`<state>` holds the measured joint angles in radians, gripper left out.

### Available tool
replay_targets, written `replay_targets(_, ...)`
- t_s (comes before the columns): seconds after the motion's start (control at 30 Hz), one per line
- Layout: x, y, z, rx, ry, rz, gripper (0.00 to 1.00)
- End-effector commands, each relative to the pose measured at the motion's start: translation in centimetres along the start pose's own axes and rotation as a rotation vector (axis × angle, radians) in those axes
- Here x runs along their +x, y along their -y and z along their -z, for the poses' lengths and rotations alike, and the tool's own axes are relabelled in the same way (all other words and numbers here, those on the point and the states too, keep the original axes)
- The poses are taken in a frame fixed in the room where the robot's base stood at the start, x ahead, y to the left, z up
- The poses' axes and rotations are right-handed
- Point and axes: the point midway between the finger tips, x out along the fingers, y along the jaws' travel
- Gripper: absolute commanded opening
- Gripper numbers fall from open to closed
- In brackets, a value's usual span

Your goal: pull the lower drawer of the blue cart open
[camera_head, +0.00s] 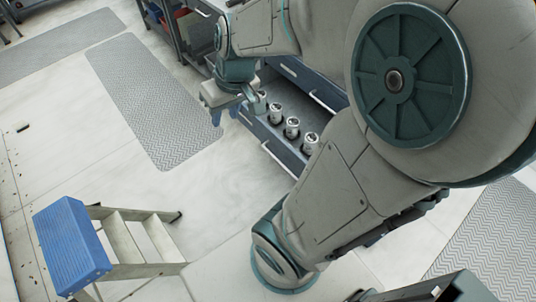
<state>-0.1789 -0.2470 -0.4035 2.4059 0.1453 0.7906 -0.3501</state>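The blue cart (330,88) is dark blue-grey with pale bar handles and stands at the upper middle, partly hidden behind my arm. A drawer (290,152) extends out from it with its inside showing and several white-and-dark cylinders (292,127) standing in it. A pale handle (280,160) runs along its front. My arm hides part of the cart, so I cannot tell if any drawer lies beneath this one. My gripper (226,112) is at the drawer's left end, its blue fingertips apart and nothing seen between them. I cannot tell whether it touches the drawer.
A step stool (72,240) with a blue top stands at the lower left. A grey textured mat (150,98) lies on the pale floor left of the cart. A dark shelf (172,30) stands at the top. The floor between stool and cart is clear.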

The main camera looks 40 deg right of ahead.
Motion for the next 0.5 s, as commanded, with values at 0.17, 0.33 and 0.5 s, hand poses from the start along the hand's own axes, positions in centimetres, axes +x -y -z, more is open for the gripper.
replay_targets(0.17, 10.7, -5.3, -0.1, 0.005, 0.08, -0.028, 0.33)
replay_targets(0.33, 18.1, -11.0, -0.8, -0.006, 0.141, -0.119, 0.33)
replay_targets(0.5, 22.5, -15.9, -1.6, -0.036, 0.188, -0.232, 0.33)
